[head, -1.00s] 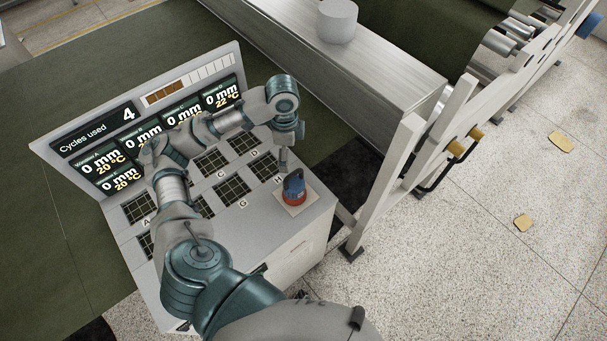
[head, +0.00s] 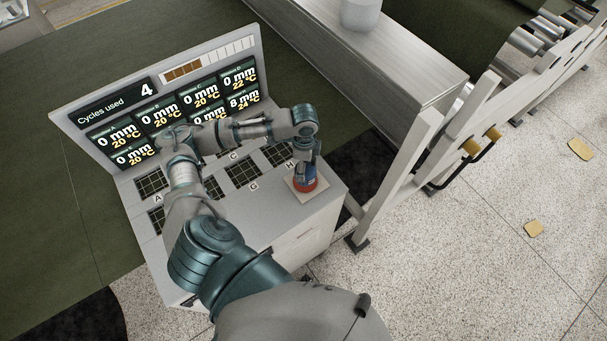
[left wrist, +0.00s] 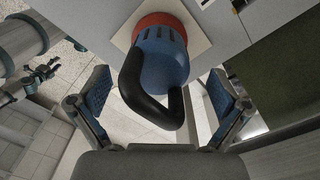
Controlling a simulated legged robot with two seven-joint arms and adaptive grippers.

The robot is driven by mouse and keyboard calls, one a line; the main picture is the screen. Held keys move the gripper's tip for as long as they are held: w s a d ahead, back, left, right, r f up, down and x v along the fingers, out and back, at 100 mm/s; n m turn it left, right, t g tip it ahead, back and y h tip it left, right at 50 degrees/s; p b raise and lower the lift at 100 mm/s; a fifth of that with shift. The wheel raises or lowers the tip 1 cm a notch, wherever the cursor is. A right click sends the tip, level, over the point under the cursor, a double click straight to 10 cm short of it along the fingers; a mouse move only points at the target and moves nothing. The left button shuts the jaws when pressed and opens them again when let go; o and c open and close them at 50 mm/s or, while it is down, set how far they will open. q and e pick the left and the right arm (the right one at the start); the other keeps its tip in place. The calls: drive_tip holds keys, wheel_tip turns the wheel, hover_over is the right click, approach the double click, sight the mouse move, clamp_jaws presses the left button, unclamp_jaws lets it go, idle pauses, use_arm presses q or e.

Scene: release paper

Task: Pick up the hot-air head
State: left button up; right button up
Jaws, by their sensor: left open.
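The hot-air head (head: 305,178) has a blue body, a red-orange base and a black handle. It stands on a pale square pad (head: 294,195) at the console's near right corner. In the left wrist view the head (left wrist: 165,55) lies between my two fingers, with its black looped handle toward the palm. My left gripper (left wrist: 158,95) is open, with a visible gap on each side. In the head view my left gripper (head: 311,150) is above the head and partly hides it. A dark jaw-like part (left wrist: 40,74) at the left may be my right gripper, too small to read.
The console (head: 255,220) has lettered grid squares and a raised display (head: 160,105). A grey bench (head: 375,55) carrying a white cylinder (head: 360,13) stands behind to the right. A white frame (head: 405,175) stands close at the console's right.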

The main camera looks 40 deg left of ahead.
sight(307, 169)
use_arm(q)
drive_tip(key=shift+w+d+f, duration=0.1)
drive_tip(key=shift+d+f, duration=0.2)
drive_tip(key=shift+f, duration=0.4)
drive_tip(key=shift+d+f, duration=0.25)
drive_tip(key=shift+f, duration=0.45)
drive_tip(key=shift+a, duration=0.4)
drive_tip(key=c, duration=1.8)
drive_tip(key=shift+d, duration=0.15)
drive_tip(key=shift+c, duration=0.3)
drive_tip(key=shift+r, duration=0.1)
